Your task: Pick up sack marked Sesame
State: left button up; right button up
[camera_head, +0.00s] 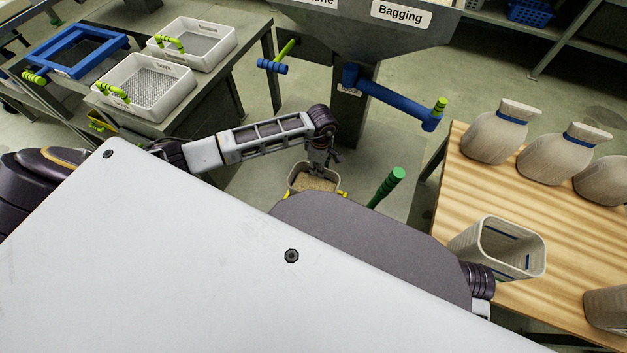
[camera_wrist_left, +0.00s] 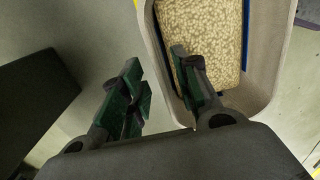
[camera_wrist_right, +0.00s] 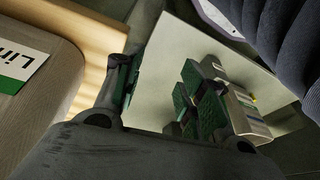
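No sack in view shows a readable Sesame mark. An open beige sack (camera_head: 303,187) filled with pale seeds (camera_wrist_left: 203,40) stands below the bagging machine. My left gripper (camera_head: 318,160) is over its rim. In the left wrist view my left gripper (camera_wrist_left: 160,88) is open, one finger inside the sack and the other outside, with the sack wall (camera_wrist_left: 166,88) between them and a gap showing. My right gripper (camera_wrist_right: 160,92) is open and empty near a sack labelled "Lin…" (camera_wrist_right: 40,65); my body hides it in the head view.
A wooden table (camera_head: 455,190) at right bears several tied sacks (camera_head: 497,133) and an open, empty-looking sack (camera_head: 497,249). The machine (camera_head: 355,95) has a blue lever (camera_head: 395,102); a green handle (camera_head: 386,188) stands nearby. Trays (camera_head: 147,88) sit on a bench at left.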

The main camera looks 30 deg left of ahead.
pick_arm(q)
jog(key=shift+f, duration=0.4)
jog(key=f+b, duration=0.2)
jog(key=f, duration=0.2)
jog(key=shift+s+f, duration=0.2)
pick_arm(e)
notch_tip(320, 180, up, 3)
jog(key=shift+a+f+t, duration=0.1)
jog(key=shift+f+t, duration=0.1)
jog(key=shift+t, duration=0.1)
pick_arm(q)
jog(key=shift+d, duration=0.1)
pick_arm(e)
jog(key=shift+s+f, duration=0.15)
